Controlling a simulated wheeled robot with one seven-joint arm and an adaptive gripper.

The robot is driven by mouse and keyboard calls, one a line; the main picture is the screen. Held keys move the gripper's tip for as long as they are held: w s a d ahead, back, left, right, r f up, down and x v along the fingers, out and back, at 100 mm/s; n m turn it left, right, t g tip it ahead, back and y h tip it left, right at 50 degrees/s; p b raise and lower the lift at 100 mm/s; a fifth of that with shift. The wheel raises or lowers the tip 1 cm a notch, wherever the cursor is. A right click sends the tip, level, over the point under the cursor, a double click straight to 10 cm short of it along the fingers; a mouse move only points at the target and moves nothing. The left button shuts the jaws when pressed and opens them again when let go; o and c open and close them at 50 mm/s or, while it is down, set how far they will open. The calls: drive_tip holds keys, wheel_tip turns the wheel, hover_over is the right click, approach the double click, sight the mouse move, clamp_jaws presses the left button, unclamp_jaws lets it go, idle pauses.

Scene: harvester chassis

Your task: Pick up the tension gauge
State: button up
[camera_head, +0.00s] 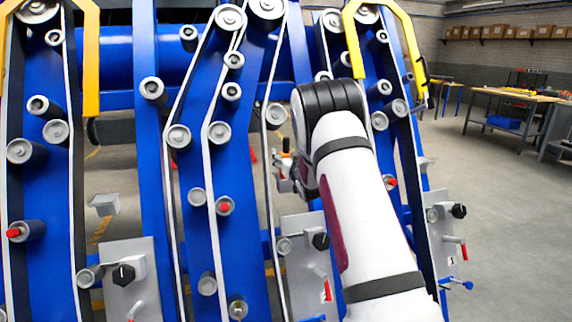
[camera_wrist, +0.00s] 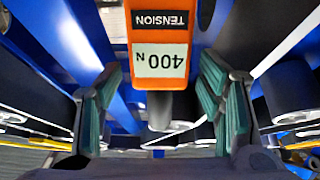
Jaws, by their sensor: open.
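The tension gauge (camera_wrist: 161,28) is an orange block at the top middle of the wrist view. Its black label reads TENSION and its white display reads 400 N, both upside down. Its upper end is cut off by the picture edge. My gripper (camera_wrist: 155,95) is open, with one teal-padded finger on each side. The gauge lies between the lines of the fingers, with a gap on both sides and no visible contact. In the head view, my gripper (camera_head: 284,168) is small and partly hidden behind my arm, close to the blue frame. A small orange patch shows beside it.
Blue chassis panels (camera_head: 210,110) with belts, rollers and pulleys stand close in front, beside my arm. Yellow guards (camera_head: 352,40) arch over them. Grey plates (camera_head: 307,262) with black knobs and red handles stand low. Workbenches (camera_head: 505,108) and open floor (camera_head: 510,230) lie at the right.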

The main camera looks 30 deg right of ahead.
drive_tip(key=shift+w+d, duration=0.15)
drive_tip(key=shift+w, duration=0.4)
clamp_jaws()
drive_tip(key=shift+r, duration=0.2)
